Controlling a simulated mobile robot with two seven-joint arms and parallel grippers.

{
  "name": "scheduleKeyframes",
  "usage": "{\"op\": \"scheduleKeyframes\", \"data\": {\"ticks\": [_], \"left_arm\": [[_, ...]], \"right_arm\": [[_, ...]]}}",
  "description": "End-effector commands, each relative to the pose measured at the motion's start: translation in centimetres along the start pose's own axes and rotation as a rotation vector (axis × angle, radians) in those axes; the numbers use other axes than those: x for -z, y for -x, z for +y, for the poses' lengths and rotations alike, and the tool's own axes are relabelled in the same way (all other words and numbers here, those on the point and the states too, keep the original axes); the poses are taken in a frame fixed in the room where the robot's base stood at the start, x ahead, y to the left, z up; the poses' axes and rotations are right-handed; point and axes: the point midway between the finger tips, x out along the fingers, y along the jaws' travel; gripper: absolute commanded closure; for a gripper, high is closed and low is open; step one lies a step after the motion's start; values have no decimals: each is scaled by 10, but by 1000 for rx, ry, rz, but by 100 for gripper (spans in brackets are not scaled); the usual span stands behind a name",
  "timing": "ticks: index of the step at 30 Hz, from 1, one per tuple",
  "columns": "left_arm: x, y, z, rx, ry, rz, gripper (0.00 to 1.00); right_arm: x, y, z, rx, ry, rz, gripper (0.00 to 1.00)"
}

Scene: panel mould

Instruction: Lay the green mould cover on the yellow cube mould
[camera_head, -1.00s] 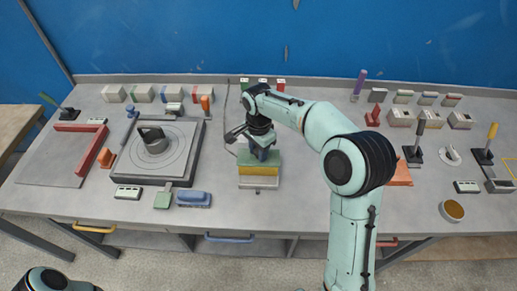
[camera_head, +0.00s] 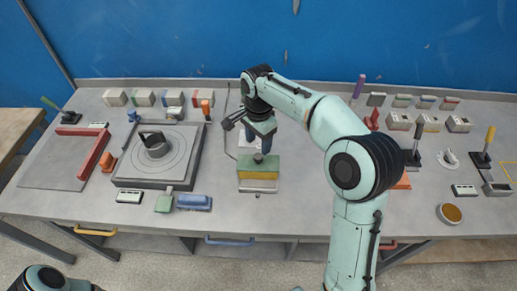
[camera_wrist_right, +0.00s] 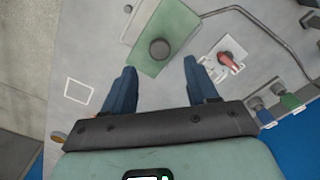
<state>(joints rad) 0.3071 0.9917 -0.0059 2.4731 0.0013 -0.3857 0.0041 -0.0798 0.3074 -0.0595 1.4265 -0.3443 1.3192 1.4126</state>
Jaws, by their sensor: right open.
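The green mould cover (camera_head: 245,162), a flat plate with a dark round knob (camera_head: 258,157) on top, lies on the yellow cube mould (camera_head: 258,176) at the middle front of the bench. The cover also shows in the right wrist view (camera_wrist_right: 170,23), where its knob stands beyond the fingertips. My right gripper (camera_head: 259,142) is open and empty, above and behind the cover, apart from the knob. In the right wrist view its two blue fingers (camera_wrist_right: 160,75) are spread with nothing between them. My left gripper is out of view.
A dark square plate with a round disc (camera_head: 155,148) stands to the left. A blue block (camera_head: 194,202) and a small green block (camera_head: 164,203) lie front left. A red-handled device on a white plate (camera_wrist_right: 226,58) sits behind the mould.

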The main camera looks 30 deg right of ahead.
Motion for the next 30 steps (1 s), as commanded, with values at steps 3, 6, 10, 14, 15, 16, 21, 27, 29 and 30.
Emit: {"op": "scheduleKeyframes", "data": {"ticks": [3, 6, 10, 14, 15, 16, 21, 27, 29, 30], "left_arm": [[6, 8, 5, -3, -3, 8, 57], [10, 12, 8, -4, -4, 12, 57], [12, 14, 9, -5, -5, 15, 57], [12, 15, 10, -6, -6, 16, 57], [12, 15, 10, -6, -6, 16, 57], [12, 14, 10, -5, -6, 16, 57], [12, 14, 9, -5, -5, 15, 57], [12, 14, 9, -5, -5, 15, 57], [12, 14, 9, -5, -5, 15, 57], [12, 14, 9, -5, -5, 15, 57]], "right_arm": [[0, 29, -2, 6, 0, 1, 42], [0, 44, -2, 5, 0, 1, 42], [0, 55, -1, 3, 0, 0, 42], [0, 59, 0, 0, 0, -1, 42], [0, 59, 0, -1, 0, -1, 42], [0, 59, 0, -1, 0, -1, 42], [0, 58, 0, -1, -1, -1, 42], [0, 58, 0, 0, -1, 0, 42], [0, 58, 0, 0, -1, 0, 42], [0, 58, 0, 0, -1, 0, 42]]}}
